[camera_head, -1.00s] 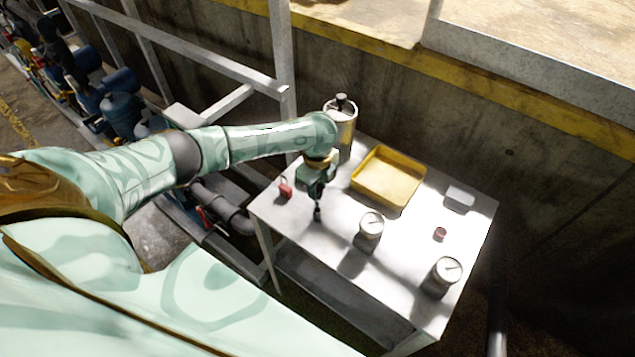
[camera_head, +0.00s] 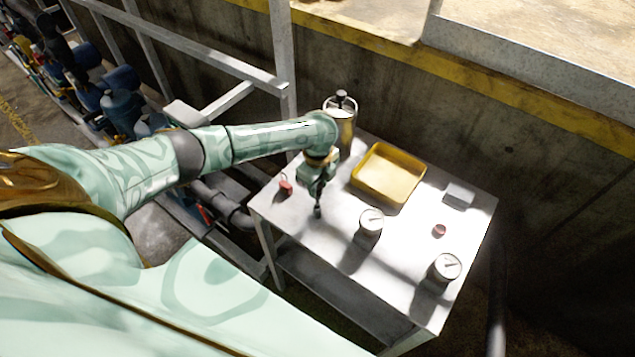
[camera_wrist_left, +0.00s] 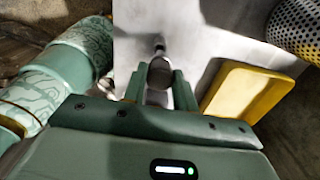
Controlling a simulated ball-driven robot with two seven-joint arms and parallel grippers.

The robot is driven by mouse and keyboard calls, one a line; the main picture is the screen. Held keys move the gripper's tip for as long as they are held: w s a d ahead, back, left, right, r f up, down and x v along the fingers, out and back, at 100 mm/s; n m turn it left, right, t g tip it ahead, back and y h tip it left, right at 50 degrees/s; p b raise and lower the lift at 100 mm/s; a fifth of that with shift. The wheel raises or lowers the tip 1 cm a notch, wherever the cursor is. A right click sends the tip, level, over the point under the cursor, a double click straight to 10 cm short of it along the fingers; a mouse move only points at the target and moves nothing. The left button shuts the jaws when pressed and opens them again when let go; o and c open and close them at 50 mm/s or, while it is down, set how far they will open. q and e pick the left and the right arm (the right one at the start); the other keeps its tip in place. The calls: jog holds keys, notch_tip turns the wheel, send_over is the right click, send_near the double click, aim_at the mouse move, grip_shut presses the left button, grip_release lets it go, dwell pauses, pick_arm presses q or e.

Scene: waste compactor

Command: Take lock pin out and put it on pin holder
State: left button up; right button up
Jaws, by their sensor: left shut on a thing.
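My left gripper (camera_head: 317,194) points down over the near left part of the metal table (camera_head: 310,243). It is shut on a slim dark lock pin (camera_head: 317,211), whose lower end shows below the fingers, close to the table top. In the left wrist view the pin's rounded grey head (camera_wrist_left: 160,72) sits between the two green fingers. I cannot tell whether the pin's lower end touches the table. I cannot make out a pin holder for certain. My right gripper is in neither view.
A red padlock-like piece (camera_head: 286,187) lies left of the gripper. A yellow tray (camera_head: 412,197), a metal canister (camera_head: 343,130), two round gauges (camera_head: 371,221) (camera_head: 446,267), a small red button-like piece (camera_head: 439,231) and a grey box (camera_head: 459,195) stand on the table. A concrete wall is behind.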

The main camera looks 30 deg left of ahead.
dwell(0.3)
pick_arm(q)
jog(key=shift+p, duration=0.55)
dwell(0.6)
jog(key=shift+f+b, duration=1.9)
jog(key=shift+f, duration=0.95)
dwell(0.5)
jog(key=o, duration=1.1)
jog(key=shift+r, duration=0.1)
jog(key=shift+c, duration=0.4)
notch_tip(320, 180, up, 7)
jog(key=p, duration=0.7)
jog(key=shift+p, duration=0.35)
